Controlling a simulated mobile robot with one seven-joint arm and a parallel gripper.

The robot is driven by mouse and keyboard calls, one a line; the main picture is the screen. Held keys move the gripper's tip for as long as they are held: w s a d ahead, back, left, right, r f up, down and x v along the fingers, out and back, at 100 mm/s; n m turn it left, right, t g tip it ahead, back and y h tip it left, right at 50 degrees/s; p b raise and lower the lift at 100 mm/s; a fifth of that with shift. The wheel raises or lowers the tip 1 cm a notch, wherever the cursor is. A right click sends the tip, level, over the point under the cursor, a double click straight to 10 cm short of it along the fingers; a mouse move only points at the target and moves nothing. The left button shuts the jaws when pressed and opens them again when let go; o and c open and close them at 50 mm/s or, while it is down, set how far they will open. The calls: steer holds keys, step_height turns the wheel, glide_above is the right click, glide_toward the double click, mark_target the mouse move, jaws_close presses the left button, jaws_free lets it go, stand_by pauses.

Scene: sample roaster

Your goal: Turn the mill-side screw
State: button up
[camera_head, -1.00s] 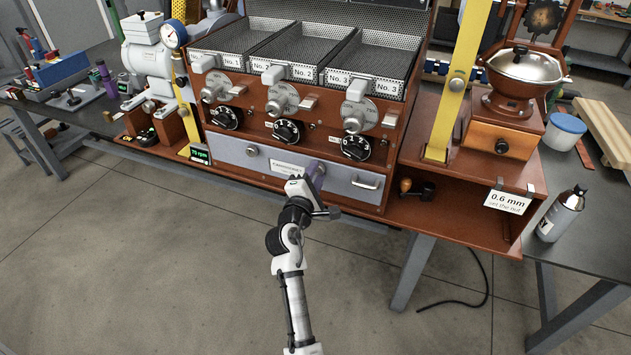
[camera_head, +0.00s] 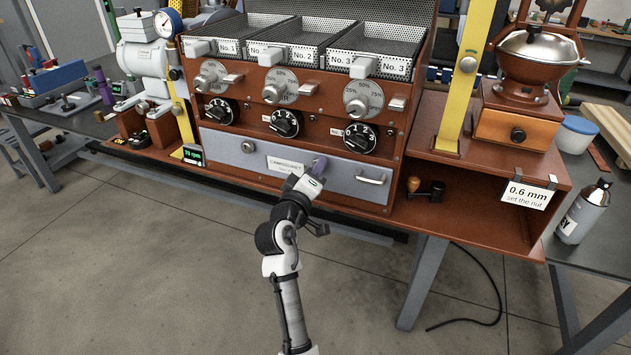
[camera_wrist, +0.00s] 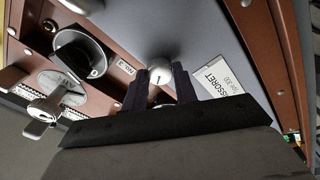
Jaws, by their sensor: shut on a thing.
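The mill-side screw (camera_wrist: 159,70) is a silver, slotted round head on the grey drawer front. In the wrist view it sits between the two dark fingers of my gripper (camera_wrist: 160,82), which is shut on it. In the head view my gripper (camera_head: 319,166) meets the drawer front (camera_head: 225,147) just right of the white label (camera_head: 285,163), and its fingers hide this screw. A matching round screw (camera_head: 248,147) shows left of the label. The mill (camera_head: 532,80) stands at the right.
A bar handle (camera_head: 370,178) projects from the drawer right of my gripper. Black dials (camera_head: 359,137) and levers sit above the drawer. A small crank with a wooden knob (camera_head: 414,184) lies on the shelf at right. The floor in front is clear.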

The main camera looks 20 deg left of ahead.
steer(key=shift+m+h+b, duration=0.3)
steer(key=shift+m+b, duration=2.15)
steer(key=shift+m, duration=0.85)
steer(key=o, duration=1)
steer(key=shift+c, duration=0.2)
steer(key=shift+s, duration=0.15)
